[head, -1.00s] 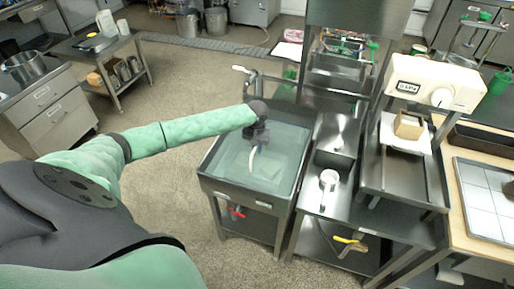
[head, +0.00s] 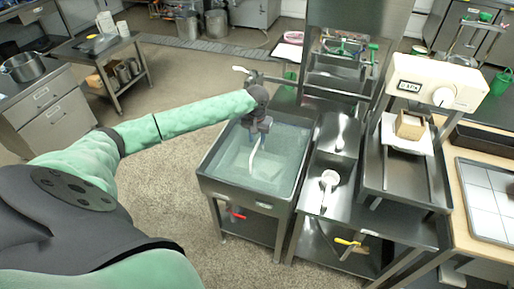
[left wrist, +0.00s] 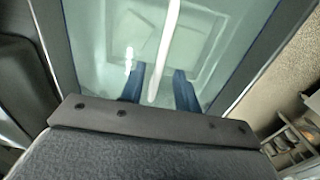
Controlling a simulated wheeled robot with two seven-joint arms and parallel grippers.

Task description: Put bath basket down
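The bath basket (head: 240,164) shows as a pale square shape under the water of the metal bath (head: 205,180). Its white handle (head: 253,163) rises out of the water and leans. My left gripper (head: 258,136) is above the water at the top of the handle. In the left wrist view the two blue fingers of my left gripper (left wrist: 158,75) stand apart. The white handle (left wrist: 168,38) runs between them with a gap on each side. The basket's square outline (left wrist: 190,62) is blurred by the water. My right gripper is in no view.
A weighing unit (head: 436,83) with a small box (head: 410,125) is further right. A red-handled valve (head: 237,215) sits below the bath.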

